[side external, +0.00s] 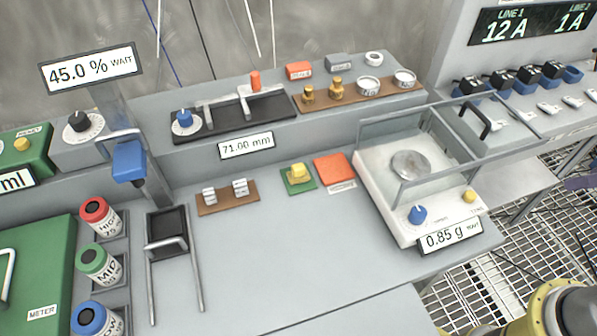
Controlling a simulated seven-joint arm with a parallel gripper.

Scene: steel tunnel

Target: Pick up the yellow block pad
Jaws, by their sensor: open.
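A small yellow block (298,172) sits on a flat green pad (302,186) on the grey bench, near the middle of the side external view. The green pad is partly covered by the block. A flat orange-red pad (335,168) lies just to its right with nothing on it. My gripper is not in view. Only a rounded dark and yellow part, apparently of my arm, shows at the bottom right corner, far from the block.
A brown rack (227,202) with two small white items stands left of the green pad. A balance (372,190) with clear walls stands to the right. A metal-railed stand (153,259) is at left. The bench front (290,265) is clear.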

